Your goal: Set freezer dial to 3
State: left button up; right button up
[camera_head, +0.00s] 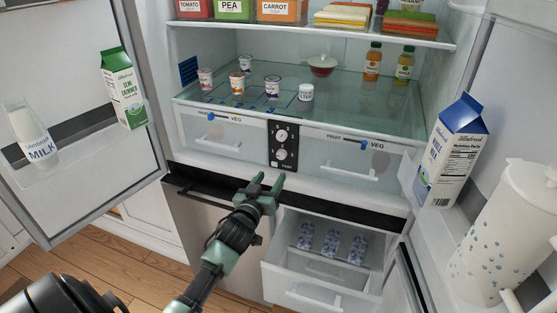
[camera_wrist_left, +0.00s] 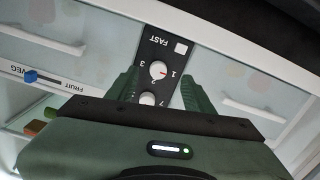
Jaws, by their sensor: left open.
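A black control panel (camera_head: 283,144) sits between the two fridge drawers, with an upper dial (camera_head: 281,134) and a lower dial (camera_head: 281,155). In the left wrist view, which shows the panel upside down, the dial nearest the word FAST (camera_wrist_left: 158,69) has the numbers 1, 2 and 3 around it. Its red mark points toward the 1. The other dial (camera_wrist_left: 148,99) is partly hidden by my gripper. My left gripper (camera_head: 269,183) is open and empty, just below and in front of the panel. In the wrist view its fingers (camera_wrist_left: 160,76) straddle the panel. My right gripper is not in view.
An open freezer drawer (camera_head: 318,292) juts out at the lower right of my gripper. The open left door (camera_head: 70,165) and the right door, with a milk carton (camera_head: 452,150) and white pitcher (camera_head: 505,235), flank the fridge. Small cups stand on the glass shelf (camera_head: 340,95).

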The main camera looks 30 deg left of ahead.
aim_at(280, 157)
pick_arm(q)
jog(key=shift+t, duration=0.3)
jog(key=x, duration=0.3)
jog(key=r+x, duration=0.1)
jog(key=x, duration=0.4)
jog(key=shift+w+a+r, duration=0.2)
jog(key=shift+w+a, duration=0.1)
jog(key=shift+w, duration=0.05)
grip_shut()
